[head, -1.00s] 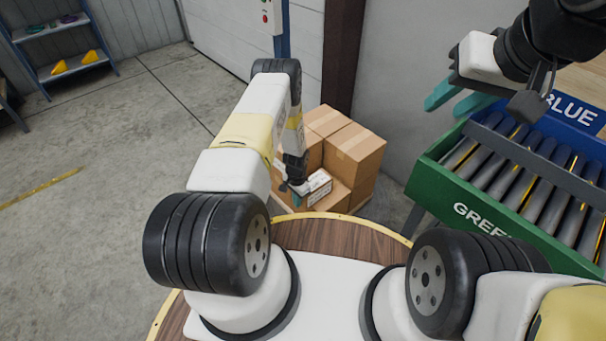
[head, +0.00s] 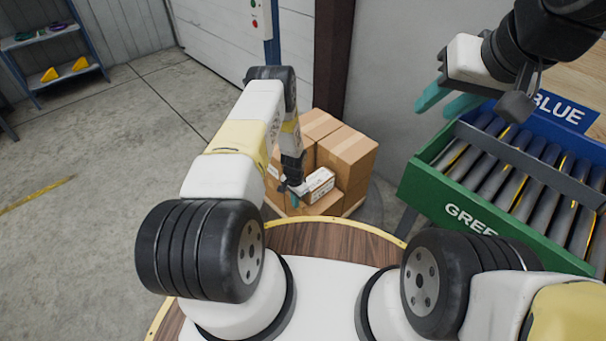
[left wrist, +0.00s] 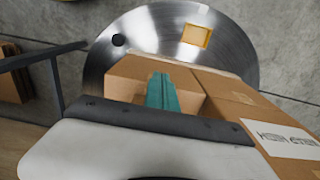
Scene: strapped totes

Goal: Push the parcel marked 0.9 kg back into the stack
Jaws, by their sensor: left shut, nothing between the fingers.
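A stack of brown cartons (head: 345,150) stands beyond the round wooden top. A carton with a white label (head: 319,182) shows low at its front, partly behind my left gripper. Its print is too small to read, so I cannot tell whether it says 0.9 kg. My left gripper (head: 296,200) points down at the left of that label, shut and empty; contact cannot be told. In the left wrist view its teal fingers (left wrist: 162,92) overlap a brown carton face (left wrist: 130,80). A labelled carton (left wrist: 280,140) lies to the right there. My right gripper (head: 445,97) is open and empty, high at the right.
A green-sided roller conveyor (head: 450,205) with a blue end (head: 560,108) stands at the right, under my right gripper. A blue post (head: 270,40) rises behind the stack. A shelf (head: 55,50) stands far left. The floor at left is clear.

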